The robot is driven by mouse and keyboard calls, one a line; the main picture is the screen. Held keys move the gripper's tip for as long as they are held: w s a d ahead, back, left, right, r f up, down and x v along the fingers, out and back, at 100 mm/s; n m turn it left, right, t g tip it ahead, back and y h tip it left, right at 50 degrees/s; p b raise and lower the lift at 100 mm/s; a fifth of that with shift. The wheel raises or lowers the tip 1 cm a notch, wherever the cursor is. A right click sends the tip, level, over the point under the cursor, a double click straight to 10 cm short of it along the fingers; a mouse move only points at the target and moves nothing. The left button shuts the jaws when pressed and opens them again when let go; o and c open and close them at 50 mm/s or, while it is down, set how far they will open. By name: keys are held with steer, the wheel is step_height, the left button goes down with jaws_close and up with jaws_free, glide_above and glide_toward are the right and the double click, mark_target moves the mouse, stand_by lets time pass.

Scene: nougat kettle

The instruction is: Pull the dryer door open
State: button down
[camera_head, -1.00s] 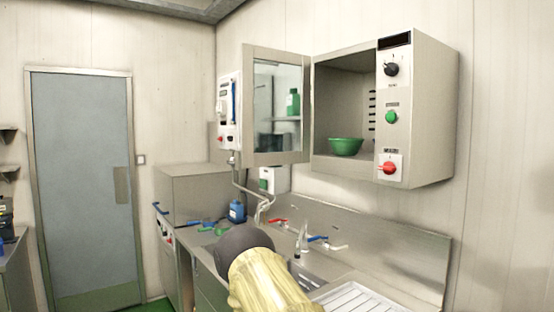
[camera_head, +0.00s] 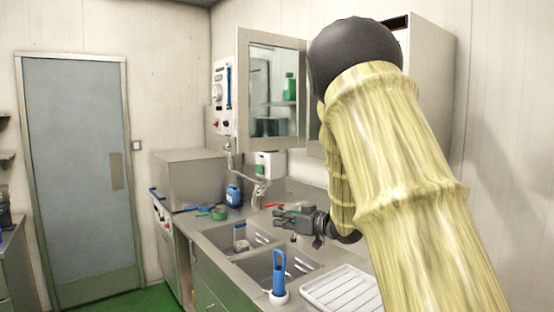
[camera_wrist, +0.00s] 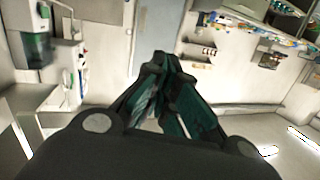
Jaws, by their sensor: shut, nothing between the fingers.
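The dryer (camera_head: 436,90) is a steel box on the right wall. Its glass-paned door (camera_head: 243,95) stands swung open to the left. My arm covers the dryer's opening and most of its control panel in the head view. My gripper (camera_head: 278,216) is below the door, over the sink area, pointing left, apart from the door. In the wrist view, the dark green fingers of my gripper (camera_wrist: 168,62) come together at their tips with nothing between them.
Below is a counter with two sink basins (camera_head: 268,262), a blue-handled brush in a white holder (camera_head: 279,285) and a white drain rack (camera_head: 338,290). A white control box (camera_head: 222,95) is left of the dryer door. A blue-grey room door (camera_head: 80,170) is at far left.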

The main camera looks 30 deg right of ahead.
steer(key=s+d+r+n+y, duration=0.1)
steer(key=s+d+r, duration=0.15)
steer(key=r, duration=0.55)
steer(key=s+d+r+n+y, duration=0.1)
steer(key=s+d+r, duration=0.15)
steer(key=r, duration=0.45)
steer(key=s+d+r+n+y, duration=0.15)
steer(key=s+r, duration=0.25)
steer(key=r, duration=0.4)
steer(key=d+p+x, duration=0.1)
steer(key=p+x, duration=0.5)
steer(key=x, duration=0.7)
steer(key=shift+w, duration=0.55)
steer(key=shift+a+m, duration=0.15)
steer(key=shift+m, duration=0.1)
